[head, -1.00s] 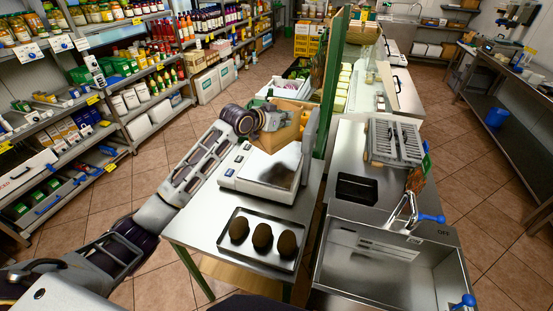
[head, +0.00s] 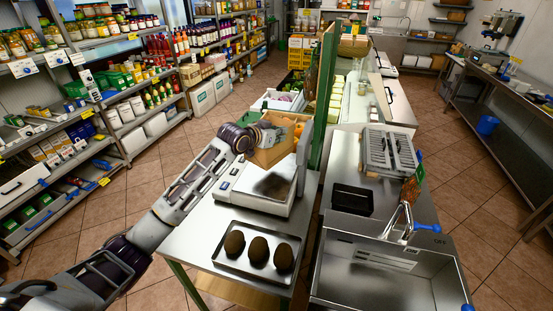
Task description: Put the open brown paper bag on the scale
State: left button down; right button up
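The open brown paper bag (head: 271,156) shows upright at the far edge of the scale (head: 252,202), overlapping its back in the head view. I cannot tell whether its base rests on the bench behind or hangs just above. The scale is a white box with a dark, shiny top plate and a small display on its left. My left gripper (head: 268,135) is at the bag's open top, on its left side, touching or very close to the rim. Its fingers are small and partly hidden, so their closure is unclear. My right gripper is not in view.
A metal tray (head: 231,261) with three dark oval items lies in front of the scale. An upright post stands at the scale's right rear, beside a green divider (head: 324,90). A sink (head: 385,275) and black tray (head: 352,198) are to the right.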

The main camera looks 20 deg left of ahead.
aim_at(280, 153)
pick_arm(q)
jog(key=shift+f, duration=2.3)
jog(key=shift+f+p, duration=0.45)
jog(key=shift+f, duration=1.55)
jog(key=c, duration=1.6)
grip_release()
jog(key=shift+c, duration=0.2)
jog(key=shift+s, duration=0.1)
jog(key=shift+b+v, duration=0.65)
jog(key=shift+v, duration=5.35)
